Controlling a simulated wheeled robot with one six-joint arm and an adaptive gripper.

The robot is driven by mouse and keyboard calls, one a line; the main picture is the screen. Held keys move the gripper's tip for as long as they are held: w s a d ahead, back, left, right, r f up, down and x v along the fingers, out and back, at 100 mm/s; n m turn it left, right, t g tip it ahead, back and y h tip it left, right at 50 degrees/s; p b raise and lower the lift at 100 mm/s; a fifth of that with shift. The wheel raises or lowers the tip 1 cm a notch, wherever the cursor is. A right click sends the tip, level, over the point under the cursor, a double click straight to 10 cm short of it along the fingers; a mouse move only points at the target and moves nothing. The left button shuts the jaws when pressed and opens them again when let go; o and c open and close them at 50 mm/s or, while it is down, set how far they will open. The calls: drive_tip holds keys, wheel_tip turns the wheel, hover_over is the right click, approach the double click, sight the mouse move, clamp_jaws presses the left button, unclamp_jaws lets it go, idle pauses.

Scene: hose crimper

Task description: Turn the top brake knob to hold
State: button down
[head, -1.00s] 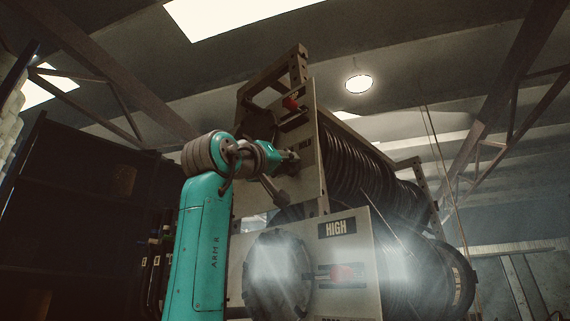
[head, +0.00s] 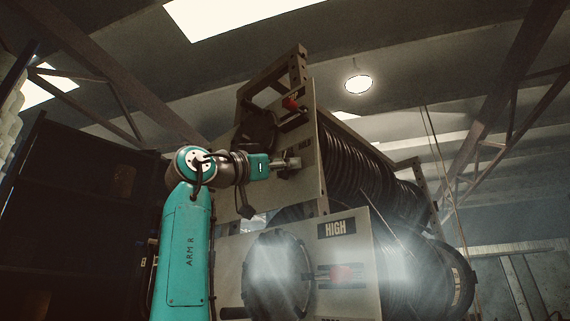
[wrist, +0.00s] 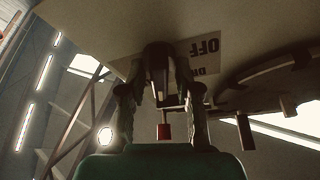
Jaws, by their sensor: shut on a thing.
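My gripper (head: 289,163) is at the face of the upper pale panel (head: 307,178) of the hose reel machine in the head view. In the wrist view my gripper (wrist: 160,62) has both fingers closed on a dark knob (wrist: 158,52), apparently the top brake knob, which stands out from the panel. The fingers cover the knob's sides. Its pointer direction cannot be told, and in the head view the gripper hides the knob.
A red knob (head: 290,103) sits higher on the upper panel. A crank-like bar (wrist: 245,130) is close to the right of my gripper in the wrist view.

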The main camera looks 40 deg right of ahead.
drive_tip(key=shift+m+g+y, duration=0.3)
drive_tip(key=shift+m+g, duration=0.4)
drive_tip(key=shift+m, duration=0.7)
drive_tip(key=c, duration=1.1)
unclamp_jaws()
drive_tip(key=shift+c, duration=0.2)
drive_tip(key=shift+a, duration=0.1)
drive_tip(key=v, duration=1.2)
drive_tip(key=shift+f, duration=0.1)
